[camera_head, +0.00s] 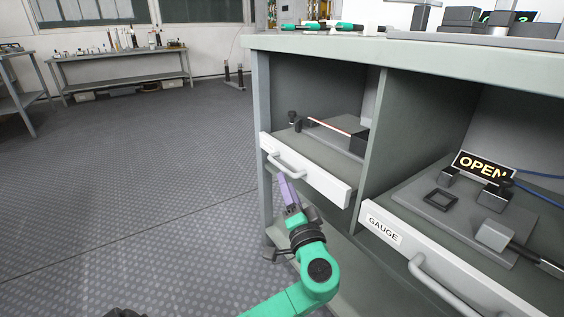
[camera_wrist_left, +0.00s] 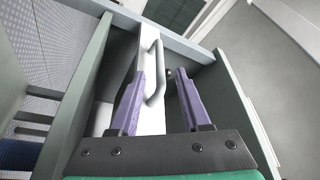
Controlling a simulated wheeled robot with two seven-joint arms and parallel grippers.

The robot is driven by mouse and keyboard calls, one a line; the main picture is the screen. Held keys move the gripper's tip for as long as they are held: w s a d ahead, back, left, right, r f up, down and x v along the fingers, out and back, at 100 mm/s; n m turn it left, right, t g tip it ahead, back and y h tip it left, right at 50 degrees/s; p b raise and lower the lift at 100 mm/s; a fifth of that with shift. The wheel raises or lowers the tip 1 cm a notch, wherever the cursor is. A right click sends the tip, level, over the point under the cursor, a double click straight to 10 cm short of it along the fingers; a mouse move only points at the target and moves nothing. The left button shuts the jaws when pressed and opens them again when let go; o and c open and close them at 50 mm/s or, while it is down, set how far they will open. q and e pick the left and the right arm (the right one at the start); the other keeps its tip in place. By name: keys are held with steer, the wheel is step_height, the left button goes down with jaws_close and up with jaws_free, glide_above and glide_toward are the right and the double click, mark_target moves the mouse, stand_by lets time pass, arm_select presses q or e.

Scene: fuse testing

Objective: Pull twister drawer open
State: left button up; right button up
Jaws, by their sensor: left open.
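The left drawer (camera_head: 325,182) in the head view has a white front with a grey bar handle (camera_head: 284,164); I see no label on it. Its front sits about level with the bench frame. My left gripper (camera_head: 284,176) has purple fingers and is at this handle, from below and in front. In the left wrist view the open fingers (camera_wrist_left: 160,72) stand on either side of the handle (camera_wrist_left: 154,88), which shows between them, nearer the left finger. I cannot tell whether either finger touches it. My right gripper is not in view.
The drawer marked GAUGE (camera_head: 384,232) is to the right, past a grey divider (camera_head: 374,130). Green-handled tools (camera_head: 322,26) lie on the bench top (camera_head: 420,55). The floor (camera_head: 150,160) to the left is clear.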

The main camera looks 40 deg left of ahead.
mark_target(280, 164)
arm_select(q)
steer(key=x, duration=0.8)
steer(key=shift+p, duration=0.35)
steer(key=shift+s, duration=0.1)
jaws_close()
steer(key=shift+f, duration=0.15)
stand_by(0.5)
